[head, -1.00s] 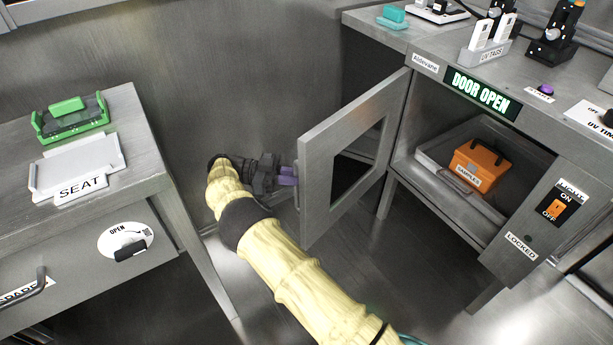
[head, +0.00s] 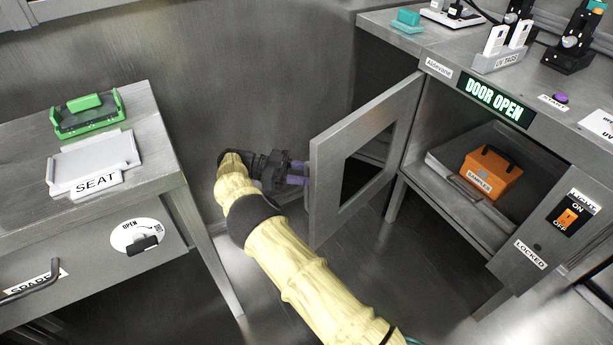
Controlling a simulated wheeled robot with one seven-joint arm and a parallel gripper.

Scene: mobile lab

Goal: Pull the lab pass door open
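The lab pass door (head: 327,187) is a grey metal door with a dark window. It stands swung wide out from its cabinet on the right, and the sign above reads "DOOR OPEN" (head: 496,100). My gripper (head: 300,173) is at the door's free edge, on its left. Its two purple fingers show apart, one above the other, with a small gap between them. The fingertips are close to the door edge; whether they touch it or a handle there is hidden. Inside the cabinet, an orange case labelled "SAMPLES" (head: 487,177) sits in a grey tray (head: 447,172).
A metal bench (head: 155,120) on the left holds a green device (head: 87,112) and a "SEAT" plate (head: 95,165). Tag holders (head: 500,57) and a purple button (head: 560,97) are on the cabinet top. Bare floor lies below the door. The wall is close behind my gripper.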

